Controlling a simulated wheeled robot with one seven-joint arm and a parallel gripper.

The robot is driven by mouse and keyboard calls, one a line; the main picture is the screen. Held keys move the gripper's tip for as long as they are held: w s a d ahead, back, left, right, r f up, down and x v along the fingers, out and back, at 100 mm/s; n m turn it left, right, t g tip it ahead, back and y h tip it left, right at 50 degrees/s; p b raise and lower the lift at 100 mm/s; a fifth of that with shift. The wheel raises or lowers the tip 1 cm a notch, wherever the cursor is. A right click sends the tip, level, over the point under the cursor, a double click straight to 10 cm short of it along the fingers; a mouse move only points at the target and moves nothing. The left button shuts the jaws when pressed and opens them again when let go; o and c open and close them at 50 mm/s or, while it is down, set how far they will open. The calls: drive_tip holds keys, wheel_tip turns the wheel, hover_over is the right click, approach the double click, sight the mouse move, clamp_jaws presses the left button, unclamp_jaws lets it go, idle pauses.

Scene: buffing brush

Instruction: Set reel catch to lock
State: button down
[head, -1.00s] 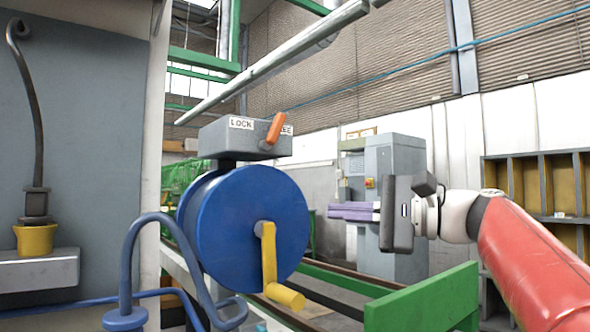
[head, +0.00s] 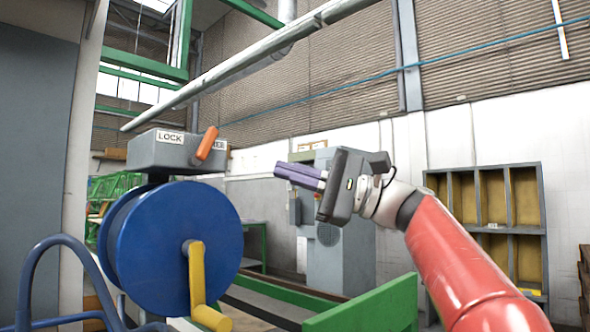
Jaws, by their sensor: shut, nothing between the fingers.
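The reel catch is a grey box with an orange lever (head: 207,143) on its front, above the blue reel (head: 165,248). A LOCK label (head: 170,138) is on the box left of the lever. A second label at the right is partly covered by the lever, which leans up and to the right toward it. The reel has a yellow crank (head: 198,275) on its face. My gripper (head: 278,170) is to the right of the lever, apart from it and a little lower in the picture. Its purple fingers are together and point left, with nothing between them.
A green beam (head: 370,308) lies low in front. A grey cabinet (head: 325,255) and shelves (head: 490,215) stand behind my arm. The space between lever and gripper looks clear.

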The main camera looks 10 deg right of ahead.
sight(203, 146)
drive_tip(key=p+x, duration=0.1)
drive_tip(key=x, duration=0.5)
drive_tip(key=shift+r, duration=0.15)
drive_tip(key=a, duration=0.1)
drive_tip(key=s+a+r, duration=0.1)
drive_tip(key=s+a, duration=0.1)
drive_tip(key=shift+a+r+p, duration=0.15)
drive_tip(key=shift+r+p, duration=0.1)
drive_tip(key=shift+p, duration=0.1)
